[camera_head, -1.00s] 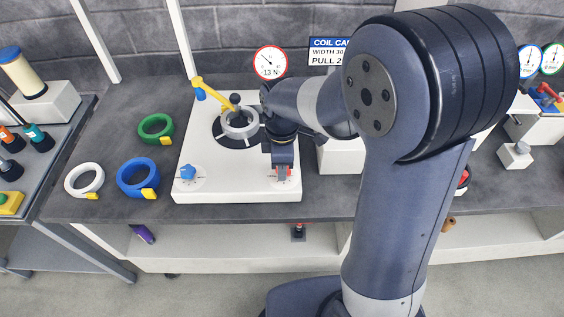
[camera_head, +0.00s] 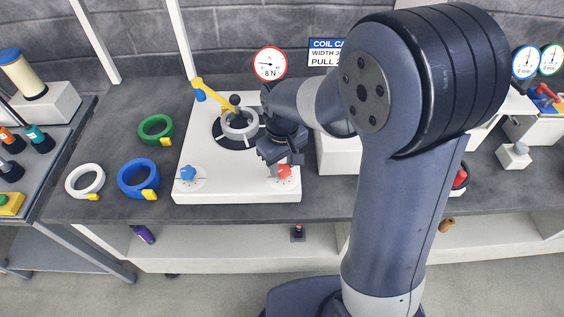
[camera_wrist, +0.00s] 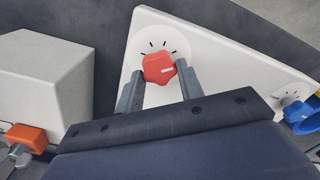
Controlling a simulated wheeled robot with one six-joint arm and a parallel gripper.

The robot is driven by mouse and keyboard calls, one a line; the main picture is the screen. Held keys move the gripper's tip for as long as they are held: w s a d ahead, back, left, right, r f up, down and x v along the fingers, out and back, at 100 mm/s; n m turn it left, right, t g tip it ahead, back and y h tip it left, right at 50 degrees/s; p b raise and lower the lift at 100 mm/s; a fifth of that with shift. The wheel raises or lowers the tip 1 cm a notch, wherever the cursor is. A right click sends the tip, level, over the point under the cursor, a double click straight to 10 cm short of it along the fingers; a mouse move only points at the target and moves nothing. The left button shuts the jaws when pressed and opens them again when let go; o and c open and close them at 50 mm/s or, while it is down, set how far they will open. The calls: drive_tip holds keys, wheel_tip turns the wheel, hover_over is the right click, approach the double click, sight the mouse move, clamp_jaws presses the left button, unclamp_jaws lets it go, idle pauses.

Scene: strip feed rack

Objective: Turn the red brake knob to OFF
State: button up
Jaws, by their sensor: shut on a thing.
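The red brake knob (camera_head: 284,171) sits at the front right corner of the white feed unit (camera_head: 222,188). The dial ticks show around the knob, but no OFF label can be read. The round gauge (camera_head: 270,63) behind reads 8 N.
A blue knob (camera_head: 187,173) is at the unit's front left. A grey coil (camera_head: 240,124) and a yellow arm (camera_head: 209,92) are on the unit. Green (camera_head: 155,129), blue (camera_head: 137,178) and white (camera_head: 85,181) rings lie on the bench to the left. A white box (camera_head: 339,154) stands right.

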sight(283, 168)
drive_tip(key=m, duration=0.7)
drive_tip(key=shift+d, duration=0.1)
idle(0.5)
drive_tip(key=o, duration=1)
wheel_tip(283, 168, up, 11)
drive_tip(key=shift+f, duration=0.15)
